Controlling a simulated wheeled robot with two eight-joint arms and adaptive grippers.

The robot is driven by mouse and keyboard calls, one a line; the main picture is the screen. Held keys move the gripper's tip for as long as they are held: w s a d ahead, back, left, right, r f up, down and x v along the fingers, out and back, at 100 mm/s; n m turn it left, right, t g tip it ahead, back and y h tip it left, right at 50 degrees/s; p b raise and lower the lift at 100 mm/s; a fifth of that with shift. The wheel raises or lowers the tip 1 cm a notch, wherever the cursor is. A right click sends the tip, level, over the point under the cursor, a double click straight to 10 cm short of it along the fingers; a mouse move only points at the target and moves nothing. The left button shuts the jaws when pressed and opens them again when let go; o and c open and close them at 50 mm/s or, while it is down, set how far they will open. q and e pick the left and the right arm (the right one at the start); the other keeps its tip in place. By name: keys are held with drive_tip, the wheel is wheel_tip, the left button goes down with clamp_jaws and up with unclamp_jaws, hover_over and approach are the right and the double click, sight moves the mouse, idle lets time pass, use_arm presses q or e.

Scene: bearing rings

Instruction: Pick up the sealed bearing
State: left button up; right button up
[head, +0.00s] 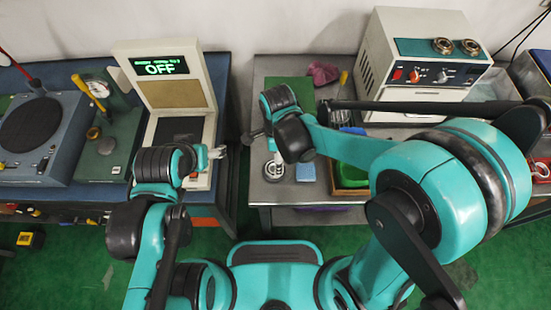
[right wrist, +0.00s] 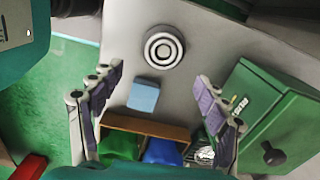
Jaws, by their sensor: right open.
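The sealed bearing, a round grey ring with concentric light and dark bands (right wrist: 164,48), lies flat on the grey bench. It also shows in the head view (head: 274,171), just below my right wrist. My right gripper (right wrist: 158,78) is open and empty, with its two padded fingers spread wide. In the wrist view the bearing is beyond the fingertips, slightly above the middle, and is not touched. My left gripper (head: 214,152) is over the left bench near the display device, apart from the bearing; its jaws are too small to read.
A blue block (right wrist: 144,95) lies beside the bearing. A divided bin (right wrist: 148,128) with green and blue compartments is close by, and a green box with a black knob (right wrist: 272,152) stands at right. Two rings (head: 456,46) sit on the white machine (head: 425,75). The left display (head: 160,68) reads OFF.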

wheel_tip(320, 180, down, 3)
drive_tip(key=shift+s+r+b, duration=0.1)
drive_tip(key=shift+b, duration=0.5)
drive_tip(key=f+b, duration=0.1)
drive_tip(key=f, duration=0.2)
drive_tip(key=f+b, duration=0.1)
drive_tip(key=f, duration=0.1)
drive_tip(key=shift+w+a+f+b, duration=0.1)
drive_tip(key=shift+w+a+b, duration=0.25)
drive_tip(key=shift+a, duration=0.05)
drive_tip(key=shift+c, duration=0.3)
drive_tip(key=c, duration=1.1)
